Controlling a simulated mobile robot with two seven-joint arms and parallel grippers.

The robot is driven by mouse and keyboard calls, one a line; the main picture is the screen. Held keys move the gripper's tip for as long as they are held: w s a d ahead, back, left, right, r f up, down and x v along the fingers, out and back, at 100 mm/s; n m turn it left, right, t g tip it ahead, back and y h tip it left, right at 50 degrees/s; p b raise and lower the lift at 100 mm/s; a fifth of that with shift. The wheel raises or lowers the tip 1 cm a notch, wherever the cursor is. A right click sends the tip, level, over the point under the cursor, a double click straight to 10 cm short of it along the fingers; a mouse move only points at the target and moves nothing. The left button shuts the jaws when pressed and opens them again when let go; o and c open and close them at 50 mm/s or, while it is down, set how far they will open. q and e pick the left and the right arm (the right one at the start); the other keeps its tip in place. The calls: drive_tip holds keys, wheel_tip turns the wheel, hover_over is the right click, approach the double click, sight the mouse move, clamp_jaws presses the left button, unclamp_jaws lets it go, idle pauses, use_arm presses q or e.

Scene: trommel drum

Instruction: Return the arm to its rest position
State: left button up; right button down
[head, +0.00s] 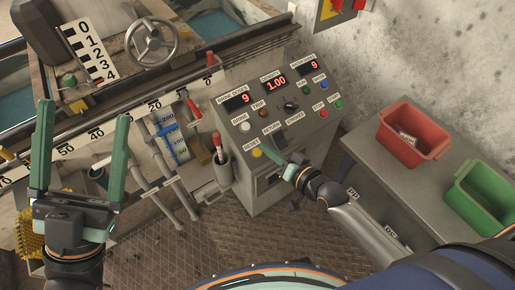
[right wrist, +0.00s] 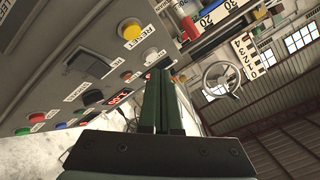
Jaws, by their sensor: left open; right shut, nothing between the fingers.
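My right arm comes in from the lower right in the head view. Its gripper (head: 270,153) is shut and empty, in front of the control panel (head: 225,110), close to the yellow RESET button (head: 257,153). In the right wrist view the fingers (right wrist: 158,75) are pressed together, and the yellow button (right wrist: 130,30) shows apart from them, up and to the left. I cannot tell whether the fingers touch the panel. My left gripper (head: 84,112) is open and empty at the left, its fingers pointing up in the picture.
A red bin (head: 415,150) and a green bin (head: 465,200) stand on a grey bench (head: 370,150) at the right. A handwheel (head: 151,42) is at upper left. Patterned metal floor (head: 225,240) is clear below.

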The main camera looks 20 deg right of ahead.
idle(0.7)
drive_tip(key=s+r+n+t+y, duration=0.1)
drive_tip(key=s+r+n+t, duration=0.3)
drive_tip(key=r, duration=0.7)
drive_tip(key=s+r+n+t, duration=0.3)
drive_tip(key=s+r+n, duration=0.25)
drive_tip(key=r, duration=0.65)
use_arm(q)
drive_tip(key=w+a+f+n+g+y+p, duration=0.1)
drive_tip(key=w+f+n+g+y+p, duration=0.1)
drive_tip(key=w+f+n+y+p, duration=0.45)
drive_tip(key=w+a+f+n+g+y+p, duration=0.15)
drive_tip(key=f+y, duration=0.25)
drive_tip(key=f, duration=0.5)
drive_tip(key=s+a+f+n+g+y+p, duration=0.2)
drive_tip(key=s+f+g+p, duration=0.5)
drive_tip(key=p, duration=0.9)
drive_tip(key=s+g, duration=0.2)
drive_tip(key=s, duration=0.1)
drive_tip(key=shift+f, duration=0.4)
use_arm(e)
drive_tip(key=s+d+f+m+g+h, duration=0.1)
drive_tip(key=s+f+m+g+h, duration=0.1)
drive_tip(key=f+g, duration=0.3)
drive_tip(key=s+d+f+m+g+h, duration=0.1)
drive_tip(key=s+f+m+g+h, duration=0.1)
drive_tip(key=s+f+g, duration=0.3)
drive_tip(key=shift+s+d+f+g+h, duration=0.15)
drive_tip(key=shift+d+f+g+h, duration=0.2)
drive_tip(key=shift+g, duration=0.25)
